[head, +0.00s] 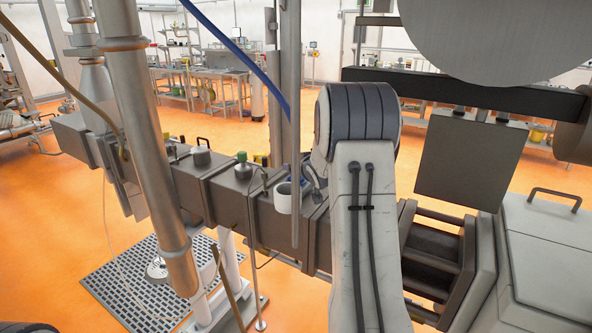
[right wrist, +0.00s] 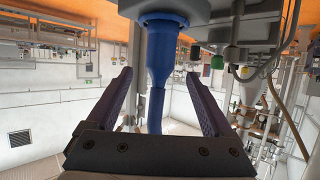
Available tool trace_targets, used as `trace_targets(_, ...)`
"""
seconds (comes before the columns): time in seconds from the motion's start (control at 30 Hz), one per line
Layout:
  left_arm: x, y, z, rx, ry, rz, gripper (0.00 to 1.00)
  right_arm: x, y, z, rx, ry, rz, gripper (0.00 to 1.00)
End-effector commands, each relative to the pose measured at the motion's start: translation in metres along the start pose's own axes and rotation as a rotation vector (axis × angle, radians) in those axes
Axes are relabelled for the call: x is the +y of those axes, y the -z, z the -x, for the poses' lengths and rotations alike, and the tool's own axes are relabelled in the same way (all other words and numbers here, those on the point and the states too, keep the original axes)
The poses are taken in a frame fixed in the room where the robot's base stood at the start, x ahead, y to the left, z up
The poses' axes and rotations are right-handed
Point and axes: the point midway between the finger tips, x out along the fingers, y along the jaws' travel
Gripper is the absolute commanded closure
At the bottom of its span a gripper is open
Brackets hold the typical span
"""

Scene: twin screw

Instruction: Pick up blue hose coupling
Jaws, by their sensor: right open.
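The blue hose coupling (right wrist: 164,62) shows in the right wrist view. It has a wide collar at the top, and a thinner blue part runs down from it. My right gripper (right wrist: 158,78) is open, with one finger on each side of the coupling in the picture and a visible gap on both sides. I cannot tell how deep the coupling lies between the fingers. In the head view my right arm hides the right gripper, and I cannot make out the coupling clearly. My left gripper is not in view.
In the head view a long grey machine barrel (head: 228,203) carries valves and a white cup (head: 288,197). A blue hose (head: 237,50) hangs beside a thin vertical post (head: 290,70). A thick metal pipe (head: 150,150) stands at left. A floor grate (head: 118,292) lies below.

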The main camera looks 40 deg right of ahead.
Motion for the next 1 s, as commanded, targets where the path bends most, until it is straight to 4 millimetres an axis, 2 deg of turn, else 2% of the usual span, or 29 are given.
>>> trace_targets(0.1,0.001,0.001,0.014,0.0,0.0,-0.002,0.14,-0.001,-0.003,-0.014,-0.004,0.002,-0.001,0.14)
trace_targets(0.3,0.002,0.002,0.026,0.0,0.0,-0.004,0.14,-0.001,-0.006,-0.039,-0.003,0.003,0.001,0.14)
trace_targets(0.43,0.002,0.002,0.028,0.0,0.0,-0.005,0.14,-0.001,-0.008,-0.046,-0.002,0.003,0.002,0.14)
trace_targets(0.63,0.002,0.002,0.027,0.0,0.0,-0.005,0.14,-0.001,-0.008,-0.047,-0.001,0.003,0.002,0.14)
trace_targets(0.67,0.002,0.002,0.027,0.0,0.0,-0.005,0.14,-0.001,-0.008,-0.047,-0.001,0.003,0.002,0.18)
trace_targets(0.7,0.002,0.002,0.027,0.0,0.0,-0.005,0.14,-0.001,-0.008,-0.046,-0.001,0.003,0.002,0.33)
trace_targets(0.87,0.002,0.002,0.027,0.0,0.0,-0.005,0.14,-0.001,-0.008,-0.046,-0.001,0.003,0.002,0.95)
trace_targets(0.9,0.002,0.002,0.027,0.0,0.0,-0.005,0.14,-0.001,-0.008,-0.046,-0.001,0.002,0.002,1.0)
trace_targets(1.0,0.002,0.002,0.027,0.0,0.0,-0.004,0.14,-0.001,-0.008,-0.046,0.0,0.003,0.002,1.0)
